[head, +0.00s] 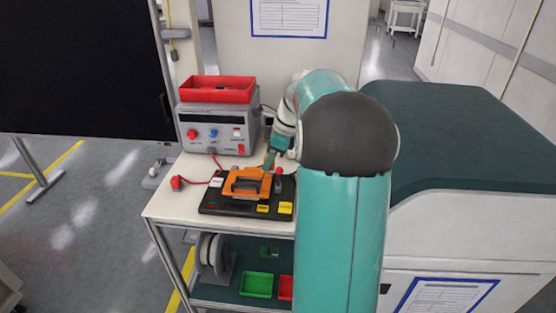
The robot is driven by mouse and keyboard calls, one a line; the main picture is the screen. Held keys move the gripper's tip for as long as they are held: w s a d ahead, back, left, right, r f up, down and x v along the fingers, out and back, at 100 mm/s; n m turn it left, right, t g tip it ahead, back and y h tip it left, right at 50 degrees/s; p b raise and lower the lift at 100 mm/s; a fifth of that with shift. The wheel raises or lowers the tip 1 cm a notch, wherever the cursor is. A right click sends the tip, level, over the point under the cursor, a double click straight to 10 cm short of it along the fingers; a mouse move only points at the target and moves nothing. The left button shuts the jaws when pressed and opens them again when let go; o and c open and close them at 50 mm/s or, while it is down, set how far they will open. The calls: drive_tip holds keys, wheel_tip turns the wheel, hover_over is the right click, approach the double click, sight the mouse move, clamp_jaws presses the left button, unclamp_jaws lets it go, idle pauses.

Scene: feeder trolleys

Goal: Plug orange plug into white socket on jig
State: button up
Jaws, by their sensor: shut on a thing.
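The jig (232,209) is a dark board on the white trolley top. An orange bracket-like part (240,192) sits on it. A small white block (215,182), which looks like the white socket, is at the jig's left rear. My teal gripper (268,163) points down just behind and above the orange part's right side. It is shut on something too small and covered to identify. I cannot tell whether it touches the orange part.
A grey power unit (217,136) with knobs stands behind the jig, a red tray (216,85) on top. A red stub (278,171) is close to my gripper. Yellow labels (285,208) mark the jig's front right. The lower shelf holds a reel (210,252) and a green bin (256,285).

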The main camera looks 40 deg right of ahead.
drive_tip(key=w+a, duration=0.4)
drive_tip(key=w, duration=0.4)
drive_tip(key=w+a, duration=0.4)
drive_tip(key=w, duration=0.4)
drive_tip(key=shift+w+a, duration=0.25)
drive_tip(key=shift+a, duration=0.05)
idle(0.3)
drive_tip(key=shift+f, duration=0.15)
idle(0.3)
drive_tip(key=shift+f, duration=1.4)
drive_tip(key=shift+f, duration=0.15)
drive_tip(key=shift+w+a+f, duration=0.15)
drive_tip(key=shift+f, duration=1.25)
drive_tip(key=shift+w+a+f, duration=0.1)
drive_tip(key=shift+f, duration=1.3)
drive_tip(key=shift+f, duration=0.6)
drive_tip(key=o, duration=1.1)
drive_tip(key=shift+c, duration=0.2)
